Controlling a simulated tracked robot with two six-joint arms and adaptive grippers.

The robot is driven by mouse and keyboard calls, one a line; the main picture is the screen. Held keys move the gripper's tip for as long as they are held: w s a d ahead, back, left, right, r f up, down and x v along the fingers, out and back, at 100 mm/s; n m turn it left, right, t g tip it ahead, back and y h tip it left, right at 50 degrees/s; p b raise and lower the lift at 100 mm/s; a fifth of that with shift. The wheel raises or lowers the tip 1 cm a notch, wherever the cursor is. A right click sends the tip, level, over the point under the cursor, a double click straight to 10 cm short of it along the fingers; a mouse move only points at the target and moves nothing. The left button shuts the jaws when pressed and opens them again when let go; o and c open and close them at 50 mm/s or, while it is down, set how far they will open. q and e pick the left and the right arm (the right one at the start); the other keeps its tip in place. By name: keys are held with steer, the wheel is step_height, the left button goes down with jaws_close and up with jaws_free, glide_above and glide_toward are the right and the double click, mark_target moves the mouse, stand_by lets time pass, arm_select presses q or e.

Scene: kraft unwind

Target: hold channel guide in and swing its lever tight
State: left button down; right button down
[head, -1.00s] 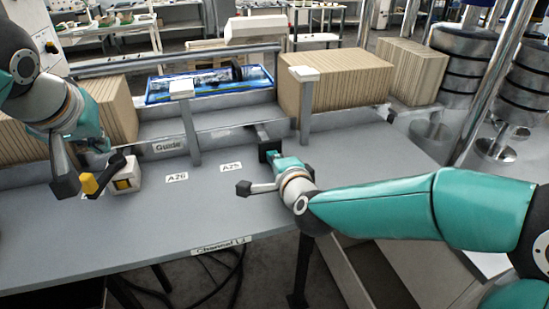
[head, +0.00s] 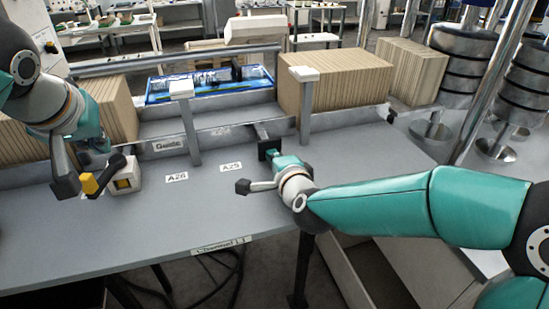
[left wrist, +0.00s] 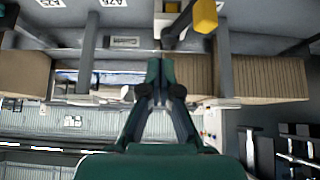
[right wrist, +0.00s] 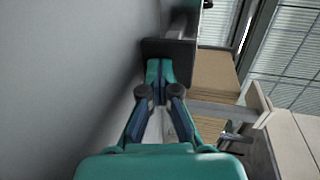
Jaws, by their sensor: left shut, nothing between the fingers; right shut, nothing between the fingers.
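The channel guide rail, with a "Guide" label (head: 168,145), runs along the back of the grey table. A dark square plate (head: 268,149) on a short bar stands at its right part. My right gripper (head: 277,158) is shut and empty, its fingertips at this plate; in the right wrist view the plate (right wrist: 168,50) is right ahead of the tips, seemingly touching.
Posts (head: 189,125) rise along the rail. Brown ribbed stacks (head: 335,85) and a blue tray (head: 207,84) stand behind it. The table front, with labels A25 (head: 230,166) and A26 (head: 177,176), is clear.

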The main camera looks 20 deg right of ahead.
arm_select(q)
steer(key=shift+f, duration=1.25)
steer(key=shift+f, duration=0.1)
steer(key=shift+f, duration=1.25)
steer(key=shift+f, duration=0.1)
steer(key=shift+f, duration=1.15)
steer(key=shift+s+a, duration=0.1)
steer(key=shift+a, duration=0.8)
steer(key=shift+a, duration=0.2)
steer(key=shift+a, duration=0.7)
